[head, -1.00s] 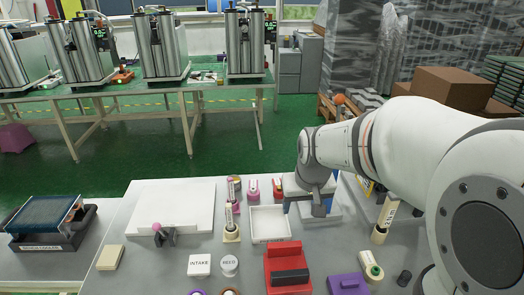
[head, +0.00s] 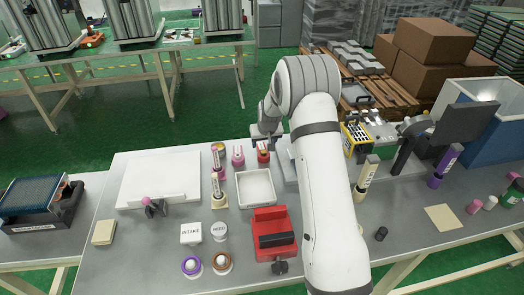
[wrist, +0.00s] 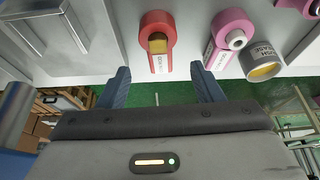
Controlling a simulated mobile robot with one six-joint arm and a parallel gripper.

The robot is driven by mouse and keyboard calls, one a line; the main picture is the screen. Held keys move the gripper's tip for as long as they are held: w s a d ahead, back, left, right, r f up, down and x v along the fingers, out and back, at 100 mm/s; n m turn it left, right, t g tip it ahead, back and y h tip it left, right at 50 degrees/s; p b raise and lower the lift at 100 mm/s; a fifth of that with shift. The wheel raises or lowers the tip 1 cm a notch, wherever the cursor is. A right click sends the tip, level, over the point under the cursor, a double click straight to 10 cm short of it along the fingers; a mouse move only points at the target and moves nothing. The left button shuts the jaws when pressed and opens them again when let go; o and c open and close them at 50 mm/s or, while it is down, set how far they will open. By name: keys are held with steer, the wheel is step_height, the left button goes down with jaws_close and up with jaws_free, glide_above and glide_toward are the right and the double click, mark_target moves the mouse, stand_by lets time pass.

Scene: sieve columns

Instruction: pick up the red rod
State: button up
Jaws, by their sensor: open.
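A red rod-like piece with a white label and a brownish end (wrist: 157,42) shows in the wrist view, just beyond and between my fingertips. In the head view a small red piece (head: 263,152) stands at the back edge of the table, and seems to be the same one. My gripper (wrist: 161,80) is open, with its two dark blue fingers spread and nothing between them. The fingertips look apart from the red piece. In the head view my gripper is mostly hidden at the end of my arm.
A pink labelled piece (wrist: 232,32) and a grey cylinder (wrist: 262,60) are close beside the red one. A white tray (head: 256,202) lies in front, with a red block-shaped stand (head: 268,213) nearer.

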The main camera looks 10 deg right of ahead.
mark_target(263, 148)
steer(key=shift+p+x, duration=1.2)
steer(key=shift+x, duration=2.5)
steer(key=shift+w, duration=0.1)
steer(key=shift+c, duration=0.2)
steer(key=c, duration=1)
steer(key=shift+r, duration=0.1)
